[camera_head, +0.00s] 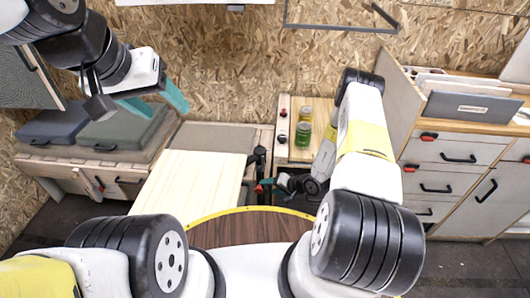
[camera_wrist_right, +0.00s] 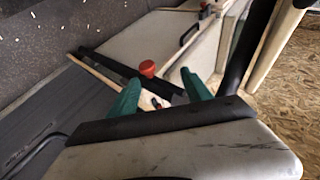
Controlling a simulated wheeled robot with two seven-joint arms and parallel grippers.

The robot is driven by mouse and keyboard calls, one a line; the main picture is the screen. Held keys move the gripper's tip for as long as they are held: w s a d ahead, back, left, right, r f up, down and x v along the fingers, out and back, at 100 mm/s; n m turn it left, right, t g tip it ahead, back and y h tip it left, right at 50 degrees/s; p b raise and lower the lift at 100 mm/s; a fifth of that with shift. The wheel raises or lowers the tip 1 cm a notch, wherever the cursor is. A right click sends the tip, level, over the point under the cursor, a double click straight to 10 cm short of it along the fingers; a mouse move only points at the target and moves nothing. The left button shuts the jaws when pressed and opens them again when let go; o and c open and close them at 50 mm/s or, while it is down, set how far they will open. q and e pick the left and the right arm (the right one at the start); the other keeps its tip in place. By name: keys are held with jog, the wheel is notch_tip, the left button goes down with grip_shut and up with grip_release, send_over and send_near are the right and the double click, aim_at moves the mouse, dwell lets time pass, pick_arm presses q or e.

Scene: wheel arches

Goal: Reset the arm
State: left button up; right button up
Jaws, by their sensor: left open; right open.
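My left gripper (camera_head: 154,102) is at the upper left of the head view, raised in front of the wood-chip wall. Its two teal fingers are apart with nothing between them. My right arm (camera_head: 365,140) rises at the right and bends down to the middle. My right gripper (camera_head: 270,187) is low near the small shelf and partly hidden by its own wrist. In the right wrist view its teal fingers (camera_wrist_right: 160,95) are spread and hold nothing. A red knob (camera_wrist_right: 147,68) shows beyond them; I cannot tell its distance.
A green can (camera_head: 303,134) and a yellowish can (camera_head: 305,114) stand on the wooden shelf (camera_head: 322,108). A pale table (camera_head: 190,185) is left of centre. Grey cushions (camera_head: 120,128) lie on the left bench. A drawer cabinet (camera_head: 455,150) with a laptop (camera_head: 472,107) stands right.

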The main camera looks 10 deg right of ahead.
jog(key=w+a+r+n+g+y, duration=0.1)
jog(key=w+a+r, duration=0.1)
jog(key=r, duration=0.8)
jog(key=w+a+r+n+y, duration=0.1)
jog(key=w+r, duration=0.1)
jog(key=r, duration=0.8)
jog(key=s+a+r+n+g, duration=0.1)
jog(key=s+r, duration=0.2)
jog(key=r, duration=0.5)
jog(key=s+a+r+n+g, duration=0.1)
jog(key=s+a+r+n, duration=0.1)
jog(key=r, duration=0.6)
jog(key=s+d+r+n+g+h, duration=0.1)
jog(key=s+d+r+h, duration=0.1)
jog(key=s+r, duration=1.05)
jog(key=s+d+r+m+t+h, duration=0.1)
jog(key=s+d+r+t+h, duration=0.2)
jog(key=s, duration=0.7)
jog(key=d+r+h, duration=0.2)
jog(key=d+r, duration=0.2)
jog(key=d, duration=0.1)
jog(key=shift+r, duration=0.4)
jog(key=shift+s+d+r+t, duration=0.1)
jog(key=shift+s+d+t, duration=0.15)
jog(key=shift+t, duration=0.05)
jog(key=shift+c, duration=0.2)
